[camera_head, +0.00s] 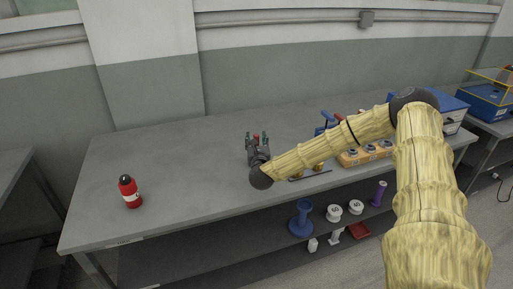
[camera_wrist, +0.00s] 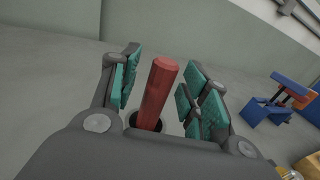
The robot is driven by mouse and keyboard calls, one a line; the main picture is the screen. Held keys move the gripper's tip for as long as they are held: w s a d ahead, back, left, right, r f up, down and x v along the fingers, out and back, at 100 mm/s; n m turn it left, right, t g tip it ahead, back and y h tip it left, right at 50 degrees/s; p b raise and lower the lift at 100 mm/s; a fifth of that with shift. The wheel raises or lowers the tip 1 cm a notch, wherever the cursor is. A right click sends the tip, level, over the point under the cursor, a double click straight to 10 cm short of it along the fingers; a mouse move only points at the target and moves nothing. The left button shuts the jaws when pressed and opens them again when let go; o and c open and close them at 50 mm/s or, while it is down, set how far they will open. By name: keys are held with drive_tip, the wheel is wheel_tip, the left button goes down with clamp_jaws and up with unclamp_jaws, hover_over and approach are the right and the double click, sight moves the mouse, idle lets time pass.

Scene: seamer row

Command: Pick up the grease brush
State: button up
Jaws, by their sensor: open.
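A red handle (camera_wrist: 157,92), which I take to be the grease brush, stands nearly upright in the wrist view, leaning slightly right. Its lower end goes into a dark round opening with a pale rim (camera_wrist: 133,118); any bristles are hidden. My gripper (camera_wrist: 168,82) is open, with one teal-padded finger left of the handle and the other right of it. Gaps show between the handle and both pads. In the head view my gripper (camera_head: 257,138) is low over the grey table, and a small bit of red shows between its fingers.
A red bottle with a black cap (camera_head: 130,192) stands at the table's left. Right of my gripper are a blue fixture (camera_wrist: 268,108), an orange tray of round parts (camera_head: 350,160) and a blue box (camera_head: 447,108). A lower shelf holds spools. The table (camera_head: 190,150) between bottle and gripper is clear.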

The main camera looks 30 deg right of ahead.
clamp_jaws()
drive_tip(key=shift+r, duration=0.1)
idle(0.3)
